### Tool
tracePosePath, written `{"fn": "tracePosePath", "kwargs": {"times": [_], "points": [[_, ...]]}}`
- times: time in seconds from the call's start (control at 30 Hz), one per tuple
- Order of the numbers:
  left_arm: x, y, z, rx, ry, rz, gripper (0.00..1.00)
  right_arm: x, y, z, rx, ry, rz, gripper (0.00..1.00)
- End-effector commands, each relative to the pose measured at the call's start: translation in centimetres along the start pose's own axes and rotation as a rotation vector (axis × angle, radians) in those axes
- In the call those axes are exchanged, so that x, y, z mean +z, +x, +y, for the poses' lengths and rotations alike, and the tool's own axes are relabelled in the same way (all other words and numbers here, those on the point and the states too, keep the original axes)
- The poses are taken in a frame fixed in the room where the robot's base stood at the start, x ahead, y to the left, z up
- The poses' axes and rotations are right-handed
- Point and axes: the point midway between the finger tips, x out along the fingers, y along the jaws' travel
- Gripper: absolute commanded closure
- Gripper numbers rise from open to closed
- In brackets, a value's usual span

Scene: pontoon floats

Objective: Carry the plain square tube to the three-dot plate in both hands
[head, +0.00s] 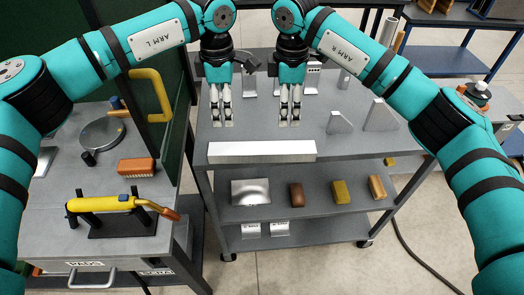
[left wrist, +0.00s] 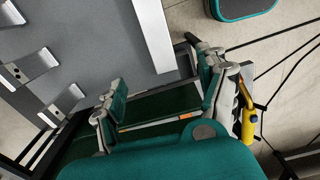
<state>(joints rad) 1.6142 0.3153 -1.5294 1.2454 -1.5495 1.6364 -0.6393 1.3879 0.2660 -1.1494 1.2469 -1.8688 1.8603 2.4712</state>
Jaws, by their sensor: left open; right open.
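The plain square tube (head: 262,151), a long pale metal bar, lies along the front edge of the cart's grey top (head: 355,150). Its end part also shows in the left wrist view (left wrist: 155,36). My left gripper (head: 222,113) is open and empty above the cart top, behind the tube's left part. My right gripper (head: 290,113) is open and empty behind the tube's right part. Neither touches the tube. An upright metal plate with dark dots (head: 313,72) stands at the back, partly hidden by my right arm; I cannot count its dots surely.
Other upright plates (head: 249,85) and triangular metal brackets (head: 380,115) stand on the cart top. Lower shelves hold a metal block (head: 250,192) and several brushes or blocks (head: 340,191). A bench (head: 140,225) with a yellow tool (head: 105,203) is on the left.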

Motion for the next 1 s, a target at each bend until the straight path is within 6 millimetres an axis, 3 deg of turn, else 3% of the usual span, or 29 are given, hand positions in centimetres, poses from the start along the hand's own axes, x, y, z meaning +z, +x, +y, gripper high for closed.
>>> {"fn": "tracePosePath", "kwargs": {"times": [0.7,1.0], "points": [[0.0,13.6,-0.1,-0.001,-0.001,0.000,0.25,0.0,13.7,-0.1,-0.003,0.000,0.000,0.25],[0.0,16.0,0.0,0.000,0.000,-0.001,0.25,0.0,16.1,0.0,0.000,-0.001,0.002,0.25]]}}
